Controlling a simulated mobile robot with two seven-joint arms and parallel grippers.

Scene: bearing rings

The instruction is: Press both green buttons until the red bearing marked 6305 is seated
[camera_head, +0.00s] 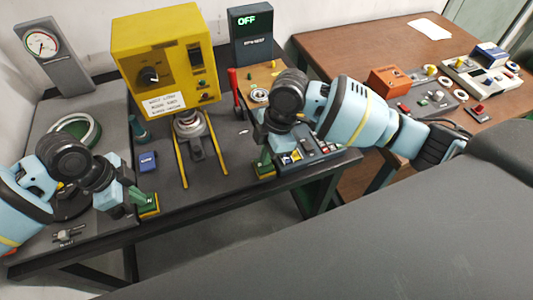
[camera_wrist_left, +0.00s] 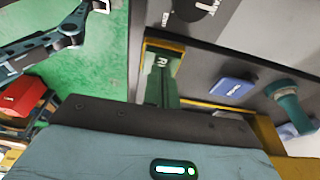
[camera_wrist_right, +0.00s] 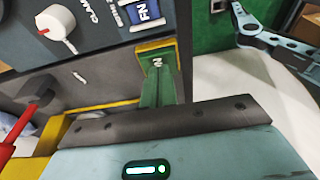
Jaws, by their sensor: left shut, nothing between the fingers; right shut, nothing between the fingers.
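My left gripper (camera_head: 146,203) is shut and empty, pointing down at the left green button (camera_head: 150,209) with its yellow surround on the table's front edge. The left wrist view shows the fingertips over this button (camera_wrist_left: 158,50). My right gripper (camera_head: 263,163) is shut and empty over the right green button (camera_head: 264,173); that button also shows in the right wrist view (camera_wrist_right: 156,52). I cannot tell whether either button is pushed in. The yellow press (camera_head: 165,60) stands behind, with a pale metal ring (camera_head: 188,121) under it. I cannot make out a red bearing or the 6305 mark.
A display (camera_head: 250,35) reads OFF. Yellow rails (camera_head: 182,169) run forward from the press. A blue block (camera_head: 147,161), a large ring (camera_head: 76,133) and a gauge (camera_head: 43,43) are on the left. A brown table (camera_head: 350,50) with several parts stands right.

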